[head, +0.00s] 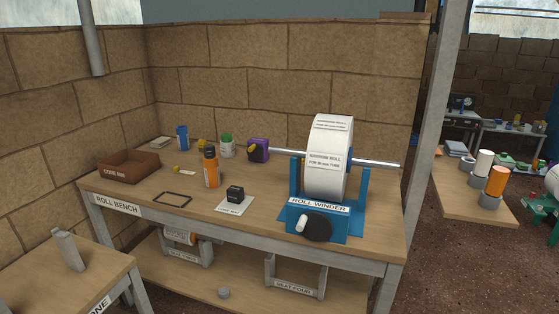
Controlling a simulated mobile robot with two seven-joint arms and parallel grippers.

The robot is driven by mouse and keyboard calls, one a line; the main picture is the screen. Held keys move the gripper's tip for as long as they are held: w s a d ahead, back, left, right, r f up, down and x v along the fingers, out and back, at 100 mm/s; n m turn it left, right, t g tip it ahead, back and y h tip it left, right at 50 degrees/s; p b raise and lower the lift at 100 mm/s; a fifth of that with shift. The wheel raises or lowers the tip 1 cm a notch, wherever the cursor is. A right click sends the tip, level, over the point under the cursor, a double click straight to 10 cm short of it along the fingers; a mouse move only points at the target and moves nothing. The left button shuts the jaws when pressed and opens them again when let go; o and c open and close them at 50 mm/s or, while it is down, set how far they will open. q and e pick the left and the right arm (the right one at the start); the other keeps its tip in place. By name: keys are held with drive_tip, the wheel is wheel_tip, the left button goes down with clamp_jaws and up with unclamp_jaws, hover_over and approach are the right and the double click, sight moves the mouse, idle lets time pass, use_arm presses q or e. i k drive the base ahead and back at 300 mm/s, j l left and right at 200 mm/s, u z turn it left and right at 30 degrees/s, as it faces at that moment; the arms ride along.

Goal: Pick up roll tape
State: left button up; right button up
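No thing in the head view is plainly readable as roll tape. A large white paper roll (328,160) is on the rod of the blue roll winder (322,227). Neither of my grippers is in view.
The wooden roll bench (150,188) also holds a brown tray (129,166), an orange bottle (211,167), a black stamp (235,194) and a black frame (173,198). A lower shelf carries grey cradles. A side table (40,280) stands at front left, a post (425,150) at right.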

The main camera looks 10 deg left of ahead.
sight(176, 169)
drive_tip(key=i+j+z, duration=0.1)
drive_tip(key=j, duration=0.25)
drive_tip(key=i+j+z, duration=0.15)
drive_tip(key=i+j, duration=0.15)
drive_tip(key=i+j+z, duration=0.1)
drive_tip(key=j, duration=0.3)
drive_tip(key=i+j+z, duration=0.1)
drive_tip(key=i+j, duration=0.15)
drive_tip(key=j, duration=0.15)
